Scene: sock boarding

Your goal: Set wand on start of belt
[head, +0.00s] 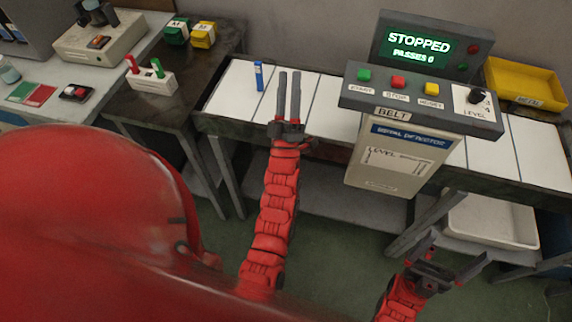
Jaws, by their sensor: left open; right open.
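A small blue wand (258,77) with a white band stands roughly upright on the white belt (230,95), near its left end. My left gripper (289,76) is open and empty, its two long fingers over the belt just right of the wand and apart from it. My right gripper (461,246) is open and empty, low at the right in front of the belt table.
A metal detector (400,155) with a button panel (420,98) spans the belt; its screen (418,46) reads STOPPED, PASSES 0. A yellow tray (525,85) sits behind the belt's right end. A side table (195,75) at left holds a rack (152,82) with red and green wands.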

